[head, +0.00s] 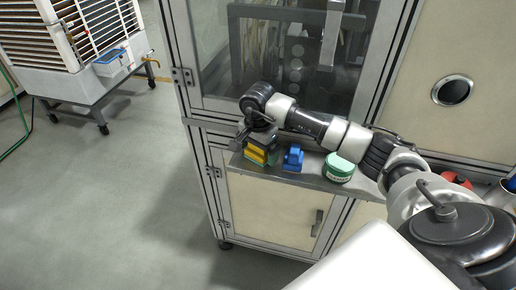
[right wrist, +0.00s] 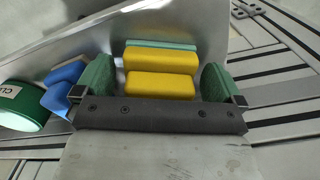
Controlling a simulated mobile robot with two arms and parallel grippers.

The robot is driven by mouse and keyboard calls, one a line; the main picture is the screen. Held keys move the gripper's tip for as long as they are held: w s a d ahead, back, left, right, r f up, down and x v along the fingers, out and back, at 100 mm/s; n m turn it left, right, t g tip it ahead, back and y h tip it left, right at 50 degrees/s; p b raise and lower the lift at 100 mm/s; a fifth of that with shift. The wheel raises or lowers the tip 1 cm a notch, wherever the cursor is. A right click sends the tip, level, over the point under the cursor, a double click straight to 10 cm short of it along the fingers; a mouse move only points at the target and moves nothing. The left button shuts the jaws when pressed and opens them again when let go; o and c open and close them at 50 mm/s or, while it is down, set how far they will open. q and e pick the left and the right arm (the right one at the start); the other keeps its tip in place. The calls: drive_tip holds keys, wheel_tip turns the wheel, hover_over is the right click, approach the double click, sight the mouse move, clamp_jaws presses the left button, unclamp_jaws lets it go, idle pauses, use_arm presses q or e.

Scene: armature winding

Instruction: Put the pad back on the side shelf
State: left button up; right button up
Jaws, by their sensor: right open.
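The pad, a stack of yellow and green layers (head: 256,154), sits at the left end of the grey side shelf (head: 315,181). In the right wrist view its yellow blocks (right wrist: 161,60) show with a thin green layer behind. My right gripper (head: 259,142) is over the pad at the shelf's left end. Its two green-faced fingers (right wrist: 158,83) are open, one on each side of the yellow blocks, with a visible gap on both sides. The gripper hides part of the pad in the head view. My left gripper is not in view.
A blue object (head: 293,158) stands right of the pad, close to the gripper. A green-and-white round container (head: 338,167) is farther right, and a red item (head: 457,179) beyond. The cabinet's glass front (head: 297,60) rises behind the shelf. The floor at left is clear.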

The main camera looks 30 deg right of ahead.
drive_tip(key=shift+r, duration=0.1)
wheel_tip(320, 180, up, 12)
drive_tip(key=p, duration=0.6)
drive_tip(key=shift+a, duration=0.1)
